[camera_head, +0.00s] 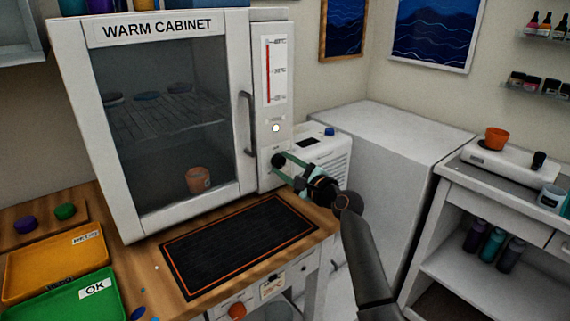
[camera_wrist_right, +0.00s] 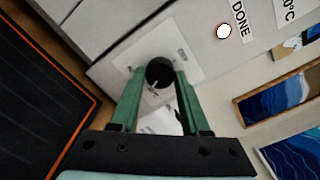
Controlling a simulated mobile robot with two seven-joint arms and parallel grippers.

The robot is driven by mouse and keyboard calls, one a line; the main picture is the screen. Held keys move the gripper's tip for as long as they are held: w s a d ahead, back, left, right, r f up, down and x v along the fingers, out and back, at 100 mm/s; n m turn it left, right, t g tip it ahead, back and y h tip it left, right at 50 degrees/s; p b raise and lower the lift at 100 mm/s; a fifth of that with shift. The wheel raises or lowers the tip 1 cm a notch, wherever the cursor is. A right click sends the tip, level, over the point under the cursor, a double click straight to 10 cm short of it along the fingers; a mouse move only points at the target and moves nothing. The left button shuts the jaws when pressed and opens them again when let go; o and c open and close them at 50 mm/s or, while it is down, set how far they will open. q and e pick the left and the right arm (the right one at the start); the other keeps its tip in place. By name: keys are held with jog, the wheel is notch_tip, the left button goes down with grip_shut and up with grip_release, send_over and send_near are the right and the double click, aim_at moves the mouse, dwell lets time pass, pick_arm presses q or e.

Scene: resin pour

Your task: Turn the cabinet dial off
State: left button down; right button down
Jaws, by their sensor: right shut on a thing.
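The warm cabinet (camera_head: 150,28) stands on the wooden bench with its glass door closed. Its dark round dial (camera_head: 277,160) is low on the right-hand panel, and it also shows in the right wrist view (camera_wrist_right: 160,72). My right gripper (camera_head: 284,163) reaches in from the right. In the right wrist view its green fingers (camera_wrist_right: 157,85) are on both sides of the dial, shut on it. A pale pointer mark shows on the dial's face; its exact setting is hard to read. A round light (camera_head: 275,128) above the dial glows white. My left gripper is not in view.
A black mat with an orange border (camera_head: 240,240) lies before the cabinet. The door handle (camera_head: 248,124) is left of the dial. A white machine (camera_head: 325,150) stands right of the cabinet. Yellow (camera_head: 58,262) and green (camera_head: 75,303) trays are at lower left. An orange cup (camera_head: 198,179) shows through the glass.

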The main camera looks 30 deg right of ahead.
jog(key=n, duration=0.5)
jog(key=shift+n, duration=0.3)
jog(key=n, duration=0.4)
jog(key=shift+n+b, duration=0.3)
jog(key=n, duration=0.4)
jog(key=shift+r+n, duration=0.1)
jog(key=shift+n, duration=0.2)
jog(key=n, duration=0.3)
jog(key=n+p, duration=0.1)
jog(key=n, duration=0.2)
jog(key=shift+r, duration=0.1)
jog(key=n+p, duration=0.1)
jog(key=n, duration=0.2)
jog(key=shift+n+p, duration=0.5)
jog(key=shift+n, duration=0.4)
jog(key=n+p, duration=0.1)
jog(key=n, duration=0.1)
jog(key=shift+n, duration=0.3)
jog(key=shift+a+n+p, duration=0.1)
jog(key=shift+n+p, duration=0.25)
jog(key=shift+n, duration=1.35)
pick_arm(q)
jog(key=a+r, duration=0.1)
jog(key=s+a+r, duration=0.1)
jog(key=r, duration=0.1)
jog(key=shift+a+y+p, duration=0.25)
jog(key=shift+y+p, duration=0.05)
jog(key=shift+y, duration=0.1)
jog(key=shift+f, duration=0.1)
